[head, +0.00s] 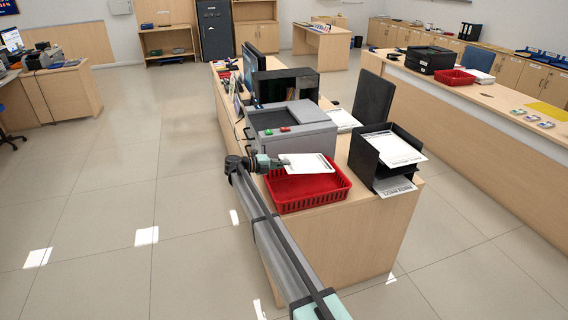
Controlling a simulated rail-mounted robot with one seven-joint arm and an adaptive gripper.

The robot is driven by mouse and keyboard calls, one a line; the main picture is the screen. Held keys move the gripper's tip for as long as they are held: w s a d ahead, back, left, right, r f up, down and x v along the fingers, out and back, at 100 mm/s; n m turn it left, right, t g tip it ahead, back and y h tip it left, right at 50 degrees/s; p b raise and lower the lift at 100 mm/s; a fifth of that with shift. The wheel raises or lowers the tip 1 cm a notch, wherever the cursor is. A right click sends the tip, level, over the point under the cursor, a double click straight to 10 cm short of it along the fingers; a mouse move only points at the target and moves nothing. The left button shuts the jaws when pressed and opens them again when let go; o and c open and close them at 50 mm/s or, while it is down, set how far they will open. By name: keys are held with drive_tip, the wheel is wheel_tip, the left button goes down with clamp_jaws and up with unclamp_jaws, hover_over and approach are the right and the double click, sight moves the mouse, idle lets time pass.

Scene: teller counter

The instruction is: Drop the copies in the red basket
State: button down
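The red basket (318,198) stands on the near end of the wooden counter. The copies (309,164), white printed sheets, are level above the back of the basket and hide part of its inside. My gripper (279,162) reaches in from the left and appears shut on the left edge of the copies. The fingers are small in this view, and how many sheets there are cannot be told.
A grey copier (292,128) stands right behind the basket. A black tray (378,163) with papers is close on its right. Another red basket (455,77) sits on the far right counter. The floor (120,220) at left is clear.

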wheel_tip(320, 180, down, 5)
drive_tip(key=shift+a+f+b, duration=0.1)
drive_tip(key=shift+b, duration=0.5)
idle(0.4)
drive_tip(key=c, duration=1.2)
unclamp_jaws()
drive_tip(key=shift+c, duration=0.2)
drive_tip(key=shift+a, duration=0.1)
drive_tip(key=v, duration=1.2)
